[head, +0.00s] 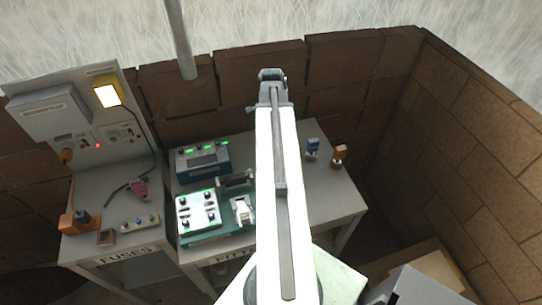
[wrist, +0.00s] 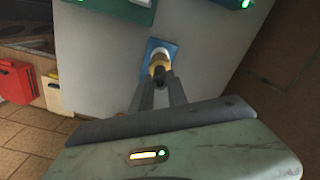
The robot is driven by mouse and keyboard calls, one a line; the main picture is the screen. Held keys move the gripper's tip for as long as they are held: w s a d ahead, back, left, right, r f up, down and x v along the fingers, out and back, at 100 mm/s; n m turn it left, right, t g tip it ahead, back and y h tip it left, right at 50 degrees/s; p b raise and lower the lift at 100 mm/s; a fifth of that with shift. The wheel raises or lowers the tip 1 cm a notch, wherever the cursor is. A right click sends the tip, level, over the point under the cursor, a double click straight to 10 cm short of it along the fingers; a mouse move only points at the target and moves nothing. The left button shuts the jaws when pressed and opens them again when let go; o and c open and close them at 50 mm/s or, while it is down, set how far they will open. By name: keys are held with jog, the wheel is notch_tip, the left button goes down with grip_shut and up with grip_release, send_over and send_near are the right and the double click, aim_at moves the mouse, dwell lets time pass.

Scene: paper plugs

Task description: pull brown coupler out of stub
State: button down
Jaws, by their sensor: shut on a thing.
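In the wrist view, the two grey fingers of my gripper (wrist: 159,84) reach up to a small coupler (wrist: 158,66) with a tan-brown ring and a dark near end. The fingers are shut on its near end. The coupler sits at a pale stub (wrist: 160,53) on a blue base plate (wrist: 171,49), on a grey surface. I cannot tell how deep it is in the stub. In the head view my white arm reaches across the bench, and the fingers and the held coupler cannot be made out there.
The grey bench (head: 325,205) also bears a blue fitting (head: 312,146), an orange-brown fitting (head: 339,155), a teal device (head: 202,160) and a green device with a white panel (head: 198,209). A fuse bench with a panel (head: 62,115) stands left. Brick walls close the back and right.

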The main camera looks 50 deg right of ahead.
notch_tip(320, 180, up, 3)
jog(key=p, duration=0.3)
dwell(0.4)
